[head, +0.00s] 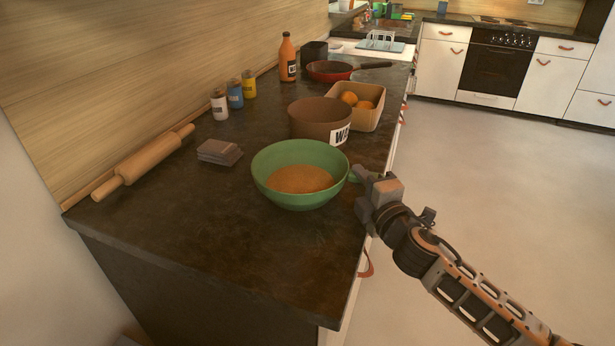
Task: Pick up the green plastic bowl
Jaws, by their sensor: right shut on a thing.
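The green plastic bowl (272,185) is near the front of the dark counter, upright, with something tan-brown showing inside it. My right gripper (357,176) is at the bowl's right side, shut on its rim. The arm reaches in from the lower right, over the counter's right edge. Whether the bowl's base touches the counter is hard to tell. My left gripper is out of the picture.
A brown pot with a white label (318,115) stands close behind the bowl. A tan box with oranges (371,119) is behind it. Grey coasters (219,152) and a rolling pin (145,160) lie to the left. The counter's front (220,240) is clear.

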